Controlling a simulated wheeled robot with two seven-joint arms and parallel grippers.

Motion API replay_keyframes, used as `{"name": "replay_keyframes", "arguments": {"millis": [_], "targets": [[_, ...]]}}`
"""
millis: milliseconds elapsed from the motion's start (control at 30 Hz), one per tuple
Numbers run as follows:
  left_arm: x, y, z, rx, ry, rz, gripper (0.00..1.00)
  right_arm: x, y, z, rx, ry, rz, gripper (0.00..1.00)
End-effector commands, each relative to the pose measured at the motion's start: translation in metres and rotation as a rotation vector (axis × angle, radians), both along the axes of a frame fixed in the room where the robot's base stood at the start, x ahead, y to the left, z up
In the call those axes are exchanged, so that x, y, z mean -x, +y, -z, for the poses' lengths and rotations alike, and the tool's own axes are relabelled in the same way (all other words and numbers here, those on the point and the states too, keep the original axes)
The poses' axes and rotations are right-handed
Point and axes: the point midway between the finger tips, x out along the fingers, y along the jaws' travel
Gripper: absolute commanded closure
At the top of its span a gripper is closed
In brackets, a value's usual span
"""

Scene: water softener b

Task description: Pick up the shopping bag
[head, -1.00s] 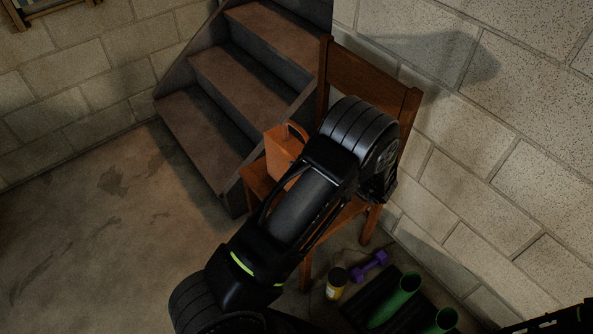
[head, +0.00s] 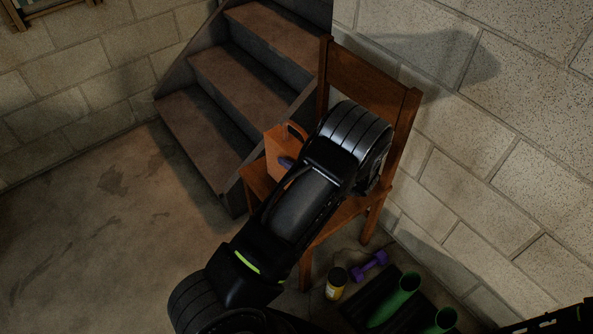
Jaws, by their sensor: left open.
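The orange shopping bag (head: 275,148) stands upright on the seat of the wooden chair, with its handle loop on top. My left arm reaches over the chair from below and covers the bag's lower right part. A small dark bluish tip of my left gripper (head: 287,162) shows against the bag's face; the rest of the gripper is hidden behind the arm. The gripper is open, and I cannot tell whether it touches the bag. My right gripper is not in view.
The wooden chair (head: 372,80) stands between the stairs (head: 240,75) and the block wall (head: 500,150). The floor at left is clear.

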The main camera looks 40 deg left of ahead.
Motion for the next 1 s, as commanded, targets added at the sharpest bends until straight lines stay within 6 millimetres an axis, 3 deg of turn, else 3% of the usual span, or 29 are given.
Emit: {"name": "replay_keyframes", "arguments": {"millis": [200,1000], "targets": [[0.0000,-0.0002,-0.0001,0.000,0.000,0.000,0.06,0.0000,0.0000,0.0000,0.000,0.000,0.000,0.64],[0.0000,-0.0002,-0.0001,0.000,0.000,0.000,0.72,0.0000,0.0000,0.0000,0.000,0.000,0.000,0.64]]}}
